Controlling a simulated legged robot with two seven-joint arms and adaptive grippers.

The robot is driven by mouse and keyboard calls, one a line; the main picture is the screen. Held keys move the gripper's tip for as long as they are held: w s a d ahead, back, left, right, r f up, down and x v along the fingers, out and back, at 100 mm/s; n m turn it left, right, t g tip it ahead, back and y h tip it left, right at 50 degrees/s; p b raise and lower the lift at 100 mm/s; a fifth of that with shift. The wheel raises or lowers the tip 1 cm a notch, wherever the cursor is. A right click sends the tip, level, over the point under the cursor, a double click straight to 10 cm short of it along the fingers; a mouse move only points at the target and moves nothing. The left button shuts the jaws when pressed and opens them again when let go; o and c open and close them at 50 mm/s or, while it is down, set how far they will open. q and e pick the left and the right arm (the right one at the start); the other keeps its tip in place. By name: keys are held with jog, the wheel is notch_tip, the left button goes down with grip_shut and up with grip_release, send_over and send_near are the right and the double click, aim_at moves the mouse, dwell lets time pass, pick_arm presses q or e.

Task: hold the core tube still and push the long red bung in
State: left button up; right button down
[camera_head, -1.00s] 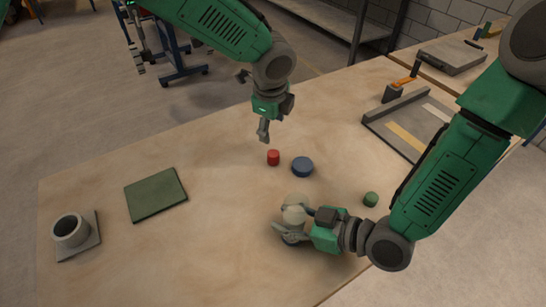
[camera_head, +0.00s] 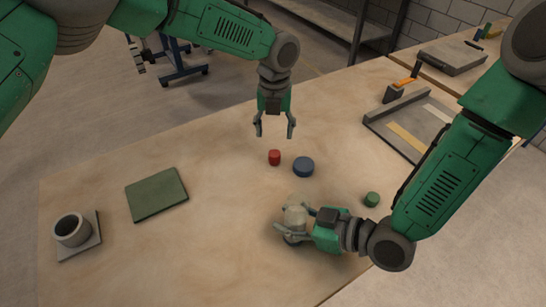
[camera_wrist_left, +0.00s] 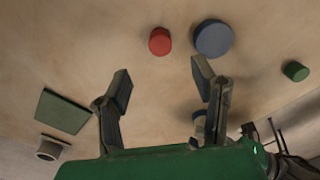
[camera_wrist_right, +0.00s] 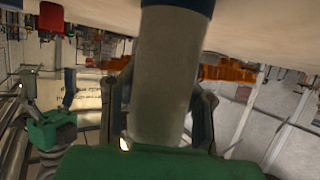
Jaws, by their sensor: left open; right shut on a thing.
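The long red bung (camera_head: 274,157) stands on the table and also shows in the left wrist view (camera_wrist_left: 160,41) and at the top left of the right wrist view (camera_wrist_right: 52,18). My left gripper (camera_head: 274,131) is open and empty, its fingers spread above and behind the bung, apart from it. The core tube (camera_head: 295,214) is a pale grey cylinder, upright at the table's near side, with a blue lower end. My right gripper (camera_head: 291,222) is shut on it from the right; the tube fills the jaws in the right wrist view (camera_wrist_right: 165,75). The fingers hide part of it.
A blue disc (camera_head: 303,167) stands close right of the red bung. A green bung (camera_head: 371,199) is further right. A green mat (camera_head: 156,195) and a grey cup on a plate (camera_head: 72,230) are left. A grey tray (camera_head: 410,125) is at back right. The middle left is clear.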

aim_at(275, 153)
pick_arm(q)
jog(key=f, duration=0.5)
jog(key=shift+d, duration=0.4)
jog(key=f, duration=0.2)
jog(key=a+f, duration=0.1)
jog(key=f, duration=0.1)
jog(key=shift+w+f, duration=0.1)
jog(key=shift+f, duration=0.15)
jog(key=shift+d, duration=0.3)
jog(key=c, duration=1)
